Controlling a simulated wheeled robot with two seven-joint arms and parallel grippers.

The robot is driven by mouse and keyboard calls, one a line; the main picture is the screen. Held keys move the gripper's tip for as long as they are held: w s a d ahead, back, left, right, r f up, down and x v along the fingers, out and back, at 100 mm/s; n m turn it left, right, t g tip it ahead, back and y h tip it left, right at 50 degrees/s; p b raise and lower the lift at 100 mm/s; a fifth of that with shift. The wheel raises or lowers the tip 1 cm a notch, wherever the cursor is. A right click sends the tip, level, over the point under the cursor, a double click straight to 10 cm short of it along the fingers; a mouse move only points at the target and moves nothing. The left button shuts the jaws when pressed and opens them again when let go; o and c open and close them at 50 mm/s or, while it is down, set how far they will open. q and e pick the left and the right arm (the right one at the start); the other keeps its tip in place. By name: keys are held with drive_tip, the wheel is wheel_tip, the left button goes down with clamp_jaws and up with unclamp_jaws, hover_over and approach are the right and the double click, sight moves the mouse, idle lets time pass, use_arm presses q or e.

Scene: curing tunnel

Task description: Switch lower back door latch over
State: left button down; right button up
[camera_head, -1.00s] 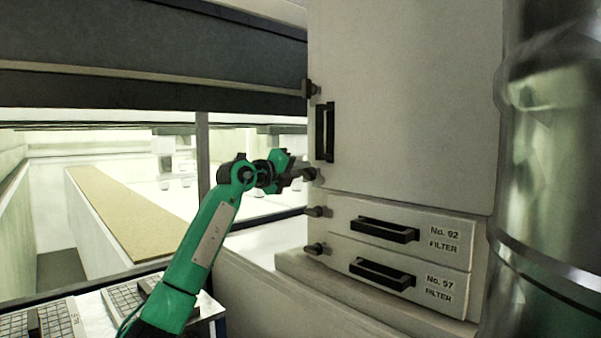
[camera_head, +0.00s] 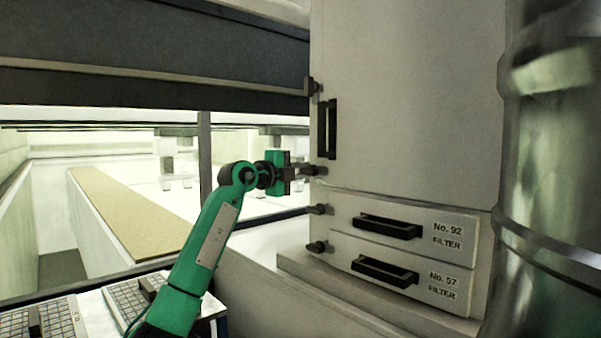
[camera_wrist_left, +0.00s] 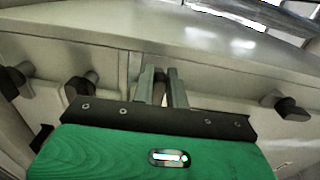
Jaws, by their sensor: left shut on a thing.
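The lower door latch (camera_head: 313,171) is a small dark knob at the left edge of the tall pale cabinet door (camera_head: 410,90), below the black door handle (camera_head: 327,130). My left gripper (camera_head: 300,172) comes to it from the left and is shut on it. In the left wrist view, the two grey fingers of my left gripper (camera_wrist_left: 163,88) stand on either side of the dark latch (camera_wrist_left: 158,92), which is mostly hidden between them. My right gripper is not in view.
The upper latch (camera_head: 313,87) is above. Two drawer latches (camera_head: 316,209) (camera_head: 317,247) sit below, beside the filter drawers (camera_head: 405,229) (camera_head: 400,277). A shiny metal cylinder (camera_head: 550,170) stands at right. Keyboards (camera_head: 130,298) lie at lower left.

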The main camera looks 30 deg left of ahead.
use_arm(q)
drive_tip(key=shift+w+d+f, duration=0.15)
drive_tip(key=shift+d+f, duration=0.1)
drive_tip(key=shift+f, duration=0.2)
drive_tip(key=c, duration=1.4)
unclamp_jaws()
drive_tip(key=shift+a, duration=0.1)
drive_tip(key=shift+r, duration=0.25)
drive_tip(key=b+v, duration=0.6)
drive_tip(key=v, duration=0.7)
drive_tip(key=shift+s, duration=0.45)
